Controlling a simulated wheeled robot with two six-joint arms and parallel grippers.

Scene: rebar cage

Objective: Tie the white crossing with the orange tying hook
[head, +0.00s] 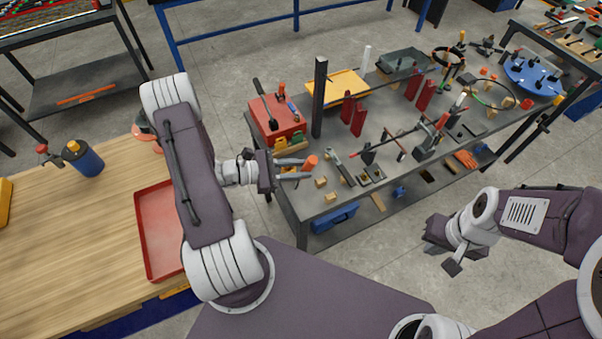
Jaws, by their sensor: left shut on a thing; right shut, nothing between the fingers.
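My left gripper (296,176) is at the near left edge of the dark workbench. It is shut on an orange cylindrical handle (311,162), which looks like the orange tying hook. The hook's tip cannot be made out. My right gripper (438,248) is over the floor, in front of the bench's near right side, apart from everything. It is shut and empty. Bars and small fixtures (388,146) stand on the bench to the right of the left gripper. I cannot tell which part is the white crossing at this size.
The dark workbench (312,206) also holds a red box (270,124), a dark upright post (319,98), red stands (358,120) and a blue round plate (533,76). A wooden table with a red tray (148,236) is at left. Open floor lies around the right gripper.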

